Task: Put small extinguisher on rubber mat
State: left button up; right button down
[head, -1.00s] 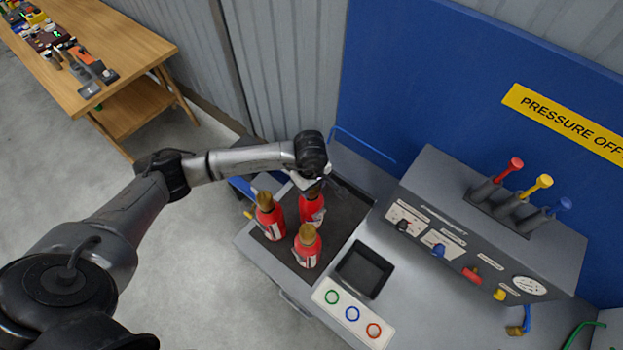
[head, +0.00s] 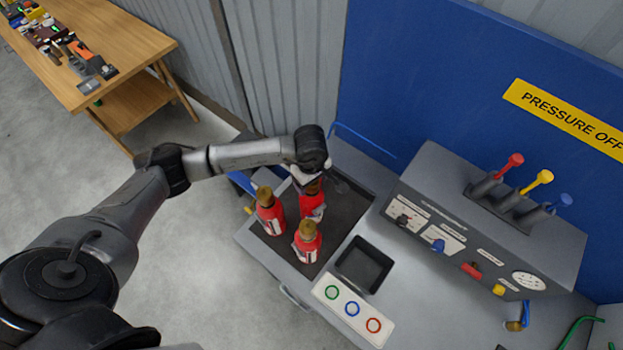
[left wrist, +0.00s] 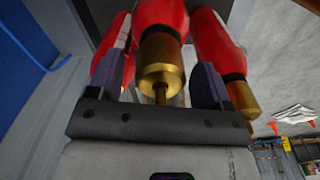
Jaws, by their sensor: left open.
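Three red extinguishers with brass-coloured tops stand upright on a dark, flat, mat-like surface (head: 348,207) on the grey bench. One is at left (head: 270,214), one at front (head: 307,243), and the rear one (head: 313,207) is under my left gripper (head: 311,184). In the left wrist view, the open fingers of my left gripper (left wrist: 157,78) stand either side of a brass top (left wrist: 161,62). I cannot tell whether they touch it. Another extinguisher (left wrist: 222,45) is close beside the right finger. My right gripper is out of view.
A black square tray (head: 345,262) and a white panel with coloured rings (head: 352,310) lie in front of the extinguishers. A grey control console (head: 450,225) with levers stands to the right. A wooden table (head: 140,50) with tools is far left.

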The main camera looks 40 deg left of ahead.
pick_arm(q)
jog(key=shift+r+b, duration=0.3)
jog(key=shift+r, duration=0.2)
notch_tip(320, 180, up, 10)
jog(key=b, duration=0.2)
jog(key=shift+a+f+b, duration=0.1)
jog(key=shift+f+b, duration=0.1)
jog(key=shift+b, duration=0.15)
jog(key=shift+r, duration=0.75)
